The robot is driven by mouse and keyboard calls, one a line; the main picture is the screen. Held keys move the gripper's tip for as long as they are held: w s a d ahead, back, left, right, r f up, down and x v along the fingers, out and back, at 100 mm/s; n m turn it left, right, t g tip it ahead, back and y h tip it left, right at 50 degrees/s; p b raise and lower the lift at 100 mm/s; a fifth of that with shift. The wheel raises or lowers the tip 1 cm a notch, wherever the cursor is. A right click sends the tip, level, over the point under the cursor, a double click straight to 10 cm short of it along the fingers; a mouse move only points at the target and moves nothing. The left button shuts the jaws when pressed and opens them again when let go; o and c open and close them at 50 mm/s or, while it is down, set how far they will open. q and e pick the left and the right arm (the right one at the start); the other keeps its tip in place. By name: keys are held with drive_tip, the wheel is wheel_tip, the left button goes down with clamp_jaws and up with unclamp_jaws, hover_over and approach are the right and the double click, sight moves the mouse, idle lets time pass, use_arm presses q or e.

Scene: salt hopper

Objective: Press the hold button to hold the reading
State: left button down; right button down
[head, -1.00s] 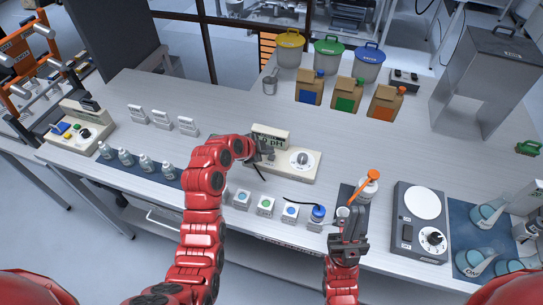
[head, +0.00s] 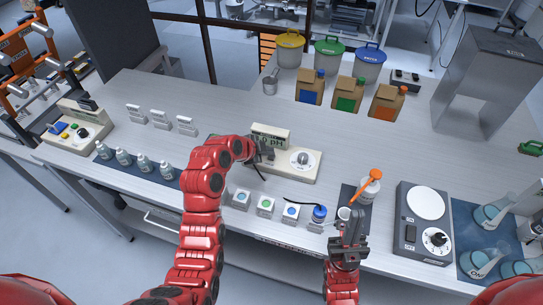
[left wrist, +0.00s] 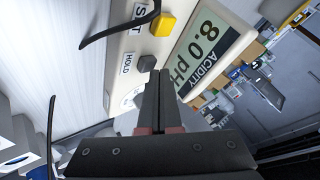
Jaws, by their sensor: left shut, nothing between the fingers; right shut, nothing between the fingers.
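The pH meter (head: 286,166) stands near the middle of the table, with its raised display (head: 270,134) at the back. In the left wrist view the display (left wrist: 205,50) reads "ACIDITY 8.0 pH". The grey hold button (left wrist: 147,63) sits beside the word HOLD, with a yellow button (left wrist: 163,25) next to it. My left gripper (head: 266,155) is shut and empty over the meter's left part. In the wrist view its fingertips (left wrist: 160,76) are right beside the hold button; I cannot tell if they touch it. My right gripper (head: 352,218) is shut and empty near the front edge.
An orange-topped white bottle (head: 369,188) and a grey device (head: 408,232) are at right. A dark cable crosses the meter's left side.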

sight(268, 161)
use_arm(q)
drive_tip(key=shift+f+b, duration=0.55)
drive_tip(key=shift+b, duration=0.2)
idle(0.5)
drive_tip(key=shift+r, duration=0.1)
idle(0.3)
drive_tip(key=shift+r, duration=0.9)
drive_tip(key=shift+r+b, duration=0.55)
drive_tip(key=shift+r, duration=2)
drive_tip(key=shift+a+f, duration=0.1)
drive_tip(key=shift+f, duration=0.05)
